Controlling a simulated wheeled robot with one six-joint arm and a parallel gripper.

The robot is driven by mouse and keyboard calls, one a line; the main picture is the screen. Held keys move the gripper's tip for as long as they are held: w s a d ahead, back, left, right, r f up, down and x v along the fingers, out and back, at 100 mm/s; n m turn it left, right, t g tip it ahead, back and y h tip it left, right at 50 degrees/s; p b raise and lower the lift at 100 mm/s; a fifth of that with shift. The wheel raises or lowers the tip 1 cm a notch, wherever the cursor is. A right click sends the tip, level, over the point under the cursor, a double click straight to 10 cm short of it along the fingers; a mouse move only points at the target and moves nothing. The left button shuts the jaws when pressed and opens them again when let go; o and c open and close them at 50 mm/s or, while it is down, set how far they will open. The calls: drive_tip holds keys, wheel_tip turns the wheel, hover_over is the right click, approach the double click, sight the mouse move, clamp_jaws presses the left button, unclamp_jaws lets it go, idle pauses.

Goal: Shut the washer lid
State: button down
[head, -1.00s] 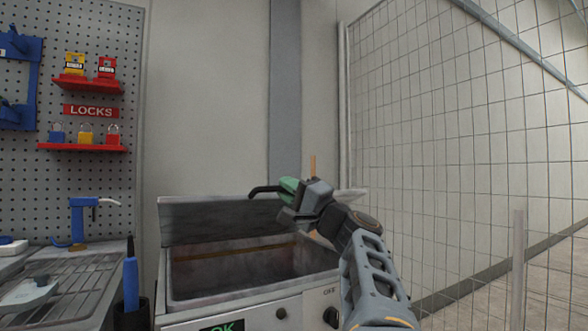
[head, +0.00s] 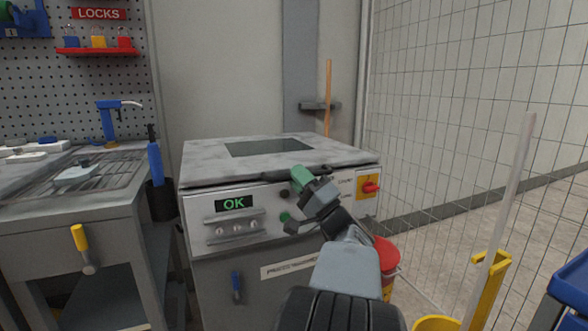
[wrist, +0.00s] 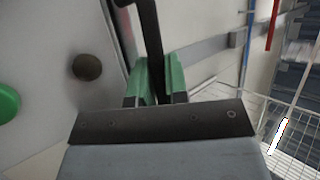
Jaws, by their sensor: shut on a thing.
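The washer (head: 300,238) is a grey metal box with a green OK display (head: 234,203) on its front. Its lid (head: 208,160) lies flat over the top and has a dark window (head: 268,147). A thin dark line runs between the lid's front edge and the body. My gripper (head: 303,178), with green fingertips, is at the lid's front edge, right of the middle. It is shut on the black lid handle (wrist: 151,35), which passes between the green fingers in the wrist view (wrist: 160,82). My gripper partly hides the handle in the head view.
A sink bench (head: 75,200) with a blue tap stands to the left. A wire mesh fence (head: 450,120) stands to the right. A red bucket (head: 386,256) and a yellow stand (head: 488,290) are on the right. A red switch (head: 371,187) is on the washer front.

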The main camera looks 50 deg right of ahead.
drive_tip(key=shift+d+f, duration=0.1)
drive_tip(key=shift+f, duration=0.4)
drive_tip(key=c, duration=1.4)
unclamp_jaws()
drive_tip(key=shift+s, duration=0.1)
drive_tip(key=shift+c, duration=0.2)
drive_tip(key=o, duration=0.3)
drive_tip(key=shift+r, duration=0.1)
drive_tip(key=shift+r, duration=0.1)
